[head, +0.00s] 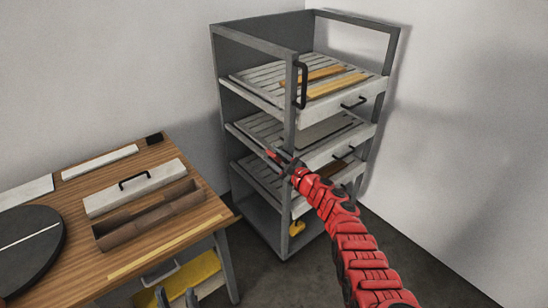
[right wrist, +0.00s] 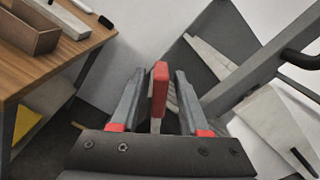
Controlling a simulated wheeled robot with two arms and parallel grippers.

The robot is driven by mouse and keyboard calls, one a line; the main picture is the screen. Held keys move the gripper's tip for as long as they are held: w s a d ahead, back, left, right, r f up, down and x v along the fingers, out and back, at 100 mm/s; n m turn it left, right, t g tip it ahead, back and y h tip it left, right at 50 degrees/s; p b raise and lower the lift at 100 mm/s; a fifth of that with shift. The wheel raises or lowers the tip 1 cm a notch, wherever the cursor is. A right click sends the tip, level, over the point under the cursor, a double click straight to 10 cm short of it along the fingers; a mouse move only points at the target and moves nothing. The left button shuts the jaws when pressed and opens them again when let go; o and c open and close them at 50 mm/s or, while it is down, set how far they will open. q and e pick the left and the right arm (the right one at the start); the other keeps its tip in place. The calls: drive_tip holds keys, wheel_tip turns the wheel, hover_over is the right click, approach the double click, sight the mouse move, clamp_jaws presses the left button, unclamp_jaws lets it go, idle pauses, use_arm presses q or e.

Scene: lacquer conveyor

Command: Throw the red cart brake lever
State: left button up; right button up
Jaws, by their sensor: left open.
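The red brake lever (right wrist: 159,88) stands between the two spread fingers of my right gripper (right wrist: 155,95) in the right wrist view. Gaps show on both sides of it. In the head view the lever's red tip (head: 272,154) sticks out at the left front post of the grey cart (head: 221,60). My right gripper (head: 284,161), on the red arm, is at that post, small and partly merged with it. My left gripper (head: 178,297) shows only its grey fingertips at the bottom edge, apart and empty, beside the wooden table.
The cart holds slatted trays (head: 250,95) and has a black handle (head: 302,85) on its front post. Walls close in behind.

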clamp_jaws()
idle(1.2)
